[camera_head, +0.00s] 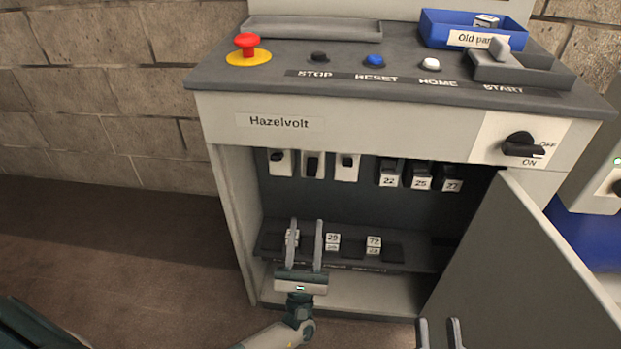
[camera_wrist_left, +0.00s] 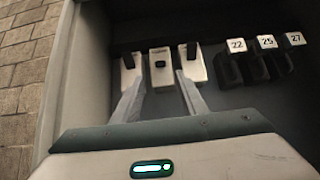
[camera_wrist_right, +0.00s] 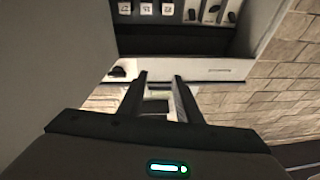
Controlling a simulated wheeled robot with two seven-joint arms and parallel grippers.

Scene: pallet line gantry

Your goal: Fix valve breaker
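Three white breakers with black levers hang in the open Hazelvolt cabinet. The middle breaker (camera_head: 313,166) has its lever set differently from its neighbours; it also shows in the left wrist view (camera_wrist_left: 161,72). Dark units labelled 22 (camera_head: 388,175), 25 and 27 hang to their right. Lower down, a shelf holds dark parts labelled 29 (camera_head: 332,241) and 72 (camera_head: 374,243); another is partly hidden behind my left gripper. My left gripper (camera_head: 305,235) is open and empty, below the white breakers. My right gripper (camera_head: 438,325) is open and empty by the cabinet door; its fingers show in its wrist view (camera_wrist_right: 160,80).
The cabinet door (camera_head: 520,270) stands open at the right. A black rotary switch (camera_head: 522,145) sits above it. On top are a red emergency button (camera_head: 247,42), several smaller buttons, a grey tray (camera_head: 312,28) and a blue Old parts bin (camera_head: 432,32) holding a part.

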